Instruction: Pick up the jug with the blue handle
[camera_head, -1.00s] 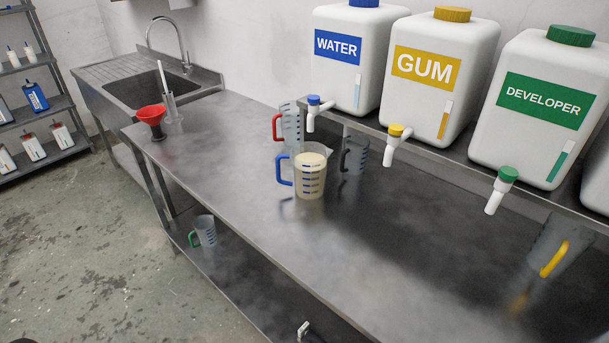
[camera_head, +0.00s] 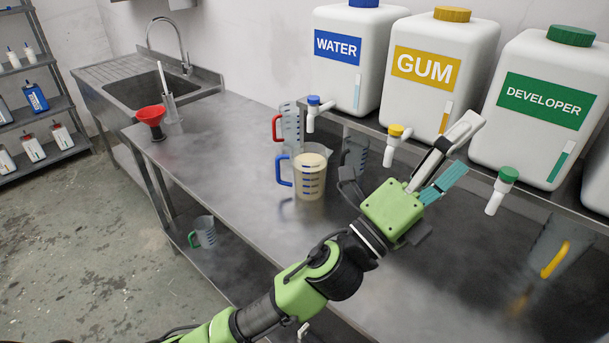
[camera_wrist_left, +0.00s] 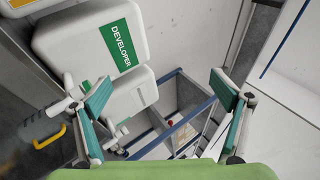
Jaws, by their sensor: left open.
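The jug with the blue handle (camera_head: 311,176) stands upright on the steel table, with pale yellowish contents; its handle is on its left side. My left gripper (camera_head: 462,156) is open and empty, to the right of this jug, in front of the gum and developer containers and pointing up and right. In the left wrist view its two fingers (camera_wrist_left: 165,100) are spread wide with nothing between them. The blue-handled jug does not show in that view. My right gripper is in neither view.
A jug with a red handle (camera_head: 290,126) and a dark-handled jug (camera_head: 355,150) stand close behind. A yellow-handled jug (camera_head: 560,240) is at right. Containers with taps (camera_head: 440,70) line the back.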

